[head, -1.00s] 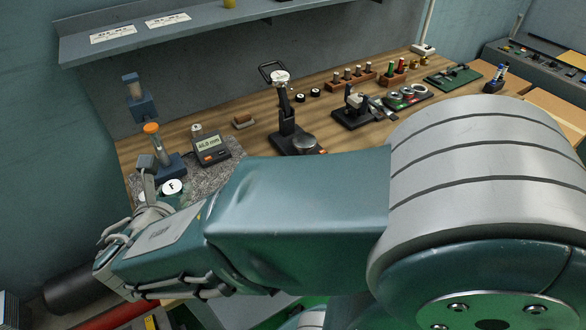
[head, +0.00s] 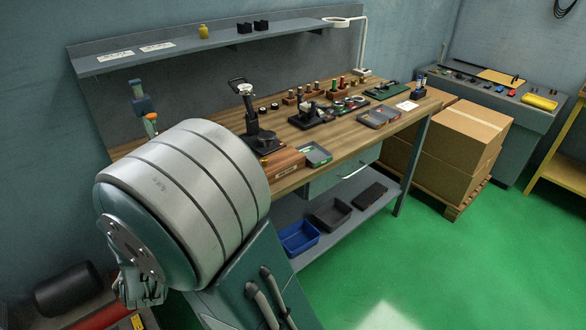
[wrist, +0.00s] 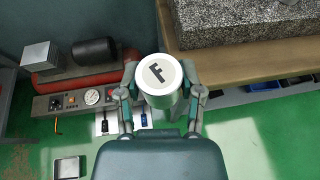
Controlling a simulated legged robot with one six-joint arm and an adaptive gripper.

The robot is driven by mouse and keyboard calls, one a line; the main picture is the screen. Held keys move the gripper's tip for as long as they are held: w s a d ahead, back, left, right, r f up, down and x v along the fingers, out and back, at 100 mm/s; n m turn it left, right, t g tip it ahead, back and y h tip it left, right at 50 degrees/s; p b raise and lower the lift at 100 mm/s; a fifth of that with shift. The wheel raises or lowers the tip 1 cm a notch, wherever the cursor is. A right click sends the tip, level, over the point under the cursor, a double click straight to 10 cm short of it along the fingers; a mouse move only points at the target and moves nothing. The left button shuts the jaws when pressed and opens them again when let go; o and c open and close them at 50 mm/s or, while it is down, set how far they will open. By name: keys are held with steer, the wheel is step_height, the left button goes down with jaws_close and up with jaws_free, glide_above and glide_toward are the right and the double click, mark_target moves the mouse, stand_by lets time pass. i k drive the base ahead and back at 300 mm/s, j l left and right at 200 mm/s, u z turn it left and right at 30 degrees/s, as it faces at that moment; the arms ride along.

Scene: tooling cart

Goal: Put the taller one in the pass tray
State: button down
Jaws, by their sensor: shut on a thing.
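My gripper (wrist: 160,92) is shut on a pale cylinder (wrist: 158,76) with a black F on its white top, seen in the wrist view. The fingers are on either side of it, and it is held up beside the bench edge, clear of the granite block. In the head view my arm hides the bench's left end, and I cannot make out the cylinder there. A small tray with green in it (head: 316,154) lies near the bench's front edge. Another grey tray (head: 379,118) lies farther right. I cannot read which is the pass tray. No second cylinder to compare shows clearly.
The granite block (wrist: 250,22) sits on the wooden bench (wrist: 215,62) at the wrist view's upper right. A black stand (head: 258,125) and a wooden box (head: 283,163) are near the trays. Bins (head: 298,238) are on the lower shelf. Green floor is open at right.

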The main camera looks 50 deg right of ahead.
mark_target(313, 156)
steer(key=l+z, duration=0.25)
steer(key=z, duration=0.25)
steer(key=l+z, duration=0.2)
steer(key=z, duration=0.25)
steer(key=i+l+z, duration=0.1)
steer(key=l, duration=0.3)
steer(key=i+l+z, duration=0.1)
steer(key=l, duration=0.25)
steer(key=i+l+z, duration=0.1)
steer(key=l, duration=0.25)
steer(key=i+l, duration=0.25)
steer(key=i+l+z, duration=0.15)
steer(key=l, duration=0.3)
